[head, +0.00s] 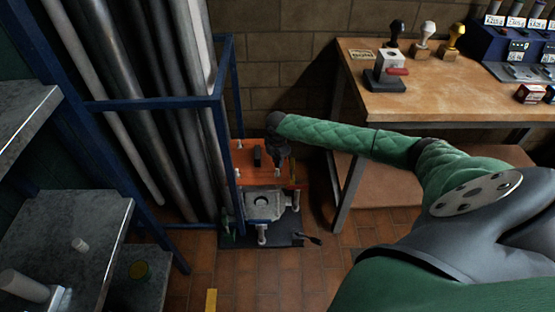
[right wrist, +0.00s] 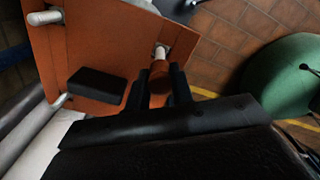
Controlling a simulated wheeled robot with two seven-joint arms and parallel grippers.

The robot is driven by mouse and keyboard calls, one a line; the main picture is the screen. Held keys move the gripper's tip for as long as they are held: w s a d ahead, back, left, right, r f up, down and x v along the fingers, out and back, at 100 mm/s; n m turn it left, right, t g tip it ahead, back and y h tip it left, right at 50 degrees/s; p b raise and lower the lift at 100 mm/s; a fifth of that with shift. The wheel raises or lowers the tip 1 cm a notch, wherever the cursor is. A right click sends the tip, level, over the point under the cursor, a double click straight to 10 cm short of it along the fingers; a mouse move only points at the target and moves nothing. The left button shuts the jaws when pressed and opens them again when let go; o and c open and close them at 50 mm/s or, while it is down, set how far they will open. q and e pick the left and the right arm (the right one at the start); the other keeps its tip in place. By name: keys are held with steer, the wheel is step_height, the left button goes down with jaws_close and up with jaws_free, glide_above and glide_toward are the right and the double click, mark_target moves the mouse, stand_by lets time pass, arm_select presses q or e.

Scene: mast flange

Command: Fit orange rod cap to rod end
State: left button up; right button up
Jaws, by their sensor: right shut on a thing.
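The orange plate (head: 290,172) lies on a small press-like frame (head: 263,205) on the floor, with pale rod ends standing out of it. My right gripper (head: 279,152) reaches down over the plate's far right part. In the right wrist view its two dark fingers (right wrist: 162,92) are shut on the orange rod cap (right wrist: 160,74). The cap lies against or just in front of a pale rod end (right wrist: 161,50) in that view; I cannot tell whether it is seated. The plate (right wrist: 110,45) also carries a black block (right wrist: 97,86). My left gripper is in no view.
A blue rack (head: 150,103) with long grey pipes stands close left of the frame. A wooden bench (head: 440,95) with stamps and a small clamp device (head: 388,72) is at the right. Metal shelves (head: 75,225) fill the left side. Brick floor is open in front.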

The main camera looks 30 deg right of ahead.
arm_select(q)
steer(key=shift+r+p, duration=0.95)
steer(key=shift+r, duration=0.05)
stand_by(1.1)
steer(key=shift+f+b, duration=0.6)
arm_select(e)
steer(key=shift+f, duration=2.2)
steer(key=o, duration=1)
steer(key=shift+o, duration=0.2)
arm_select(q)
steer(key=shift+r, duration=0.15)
arm_select(e)
steer(key=shift+r, duration=0.4)
step_height(320, 180, up, 7)
steer(key=shift+r, duration=0.1)
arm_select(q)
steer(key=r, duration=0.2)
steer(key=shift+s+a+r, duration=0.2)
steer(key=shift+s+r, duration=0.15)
